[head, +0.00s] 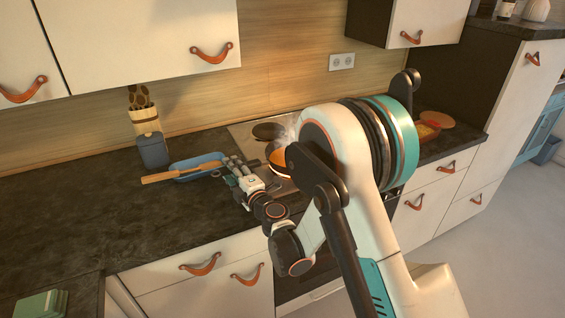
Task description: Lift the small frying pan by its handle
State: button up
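The small frying pan (279,157) is on the stove at the back of the counter, with something orange in it. My arm hides its right part. A short dark stretch, which looks like its handle, reaches left toward my gripper. My gripper (236,172) is just left of the pan, above the counter by the stove's left edge. Its fingers are small and overlap in this view, so I cannot tell whether they are open or touch the handle.
A blue tray (183,168) with a wooden utensil (160,177) across it lies left of my gripper. A dark blue canister (152,152) and a utensil holder (145,121) stand behind it. Another dark pan (268,131) is at the stove's back.

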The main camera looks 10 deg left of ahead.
jog(key=shift+w+a, duration=0.25)
jog(key=shift+w, duration=0.1)
jog(key=shift+r, duration=0.1)
grip_shut()
